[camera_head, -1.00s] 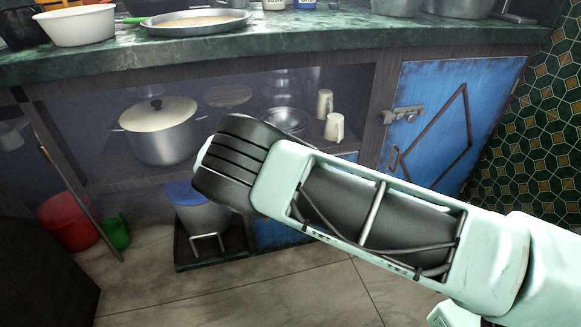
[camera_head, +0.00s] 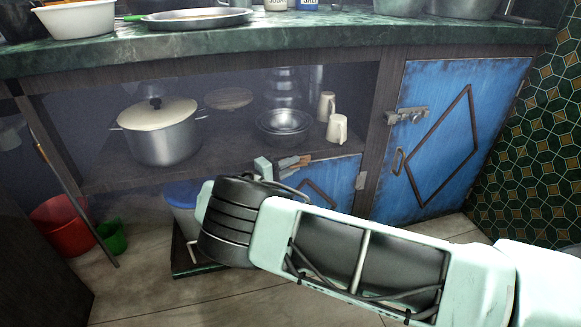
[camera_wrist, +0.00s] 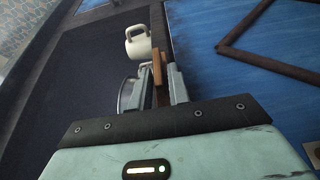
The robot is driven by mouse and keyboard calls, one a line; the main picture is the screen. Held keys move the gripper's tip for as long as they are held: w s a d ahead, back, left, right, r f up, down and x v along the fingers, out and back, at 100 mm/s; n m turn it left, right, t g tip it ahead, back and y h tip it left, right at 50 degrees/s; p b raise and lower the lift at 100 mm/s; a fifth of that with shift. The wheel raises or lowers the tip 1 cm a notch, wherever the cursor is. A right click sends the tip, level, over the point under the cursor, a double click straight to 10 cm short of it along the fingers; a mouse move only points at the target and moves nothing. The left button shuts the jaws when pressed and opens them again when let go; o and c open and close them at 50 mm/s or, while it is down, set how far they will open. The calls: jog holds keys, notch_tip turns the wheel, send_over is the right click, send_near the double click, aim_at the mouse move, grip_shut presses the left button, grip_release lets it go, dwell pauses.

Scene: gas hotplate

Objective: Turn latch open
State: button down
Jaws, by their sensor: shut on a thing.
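A small brown wooden latch (camera_wrist: 156,66) is between my gripper's (camera_wrist: 162,84) two grey fingers in the wrist view. The fingers are shut on it. In the head view the latch (camera_head: 288,163) shows as a brown bar at the top edge of the low blue door (camera_head: 335,180). The low door is partly hidden by my arm and looks closed. In the wrist view the blue door (camera_wrist: 275,85) with its brown diamond trim lies to the right of the fingers.
A shelf above the low door holds a lidded pot (camera_head: 160,132), metal bowls (camera_head: 283,124) and two cream mugs (camera_head: 337,128). A taller blue door (camera_head: 440,140) with a metal bolt (camera_head: 407,116) is at right. Red (camera_head: 62,222) and green (camera_head: 112,237) buckets stand on the floor at left.

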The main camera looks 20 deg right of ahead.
jog(key=c, duration=1.5)
grip_release()
jog(key=shift+c, duration=0.2)
jog(key=p+v, duration=0.1)
jog(key=v, duration=1.6)
jog(key=shift+s, duration=0.15)
jog(key=shift+a, duration=0.1)
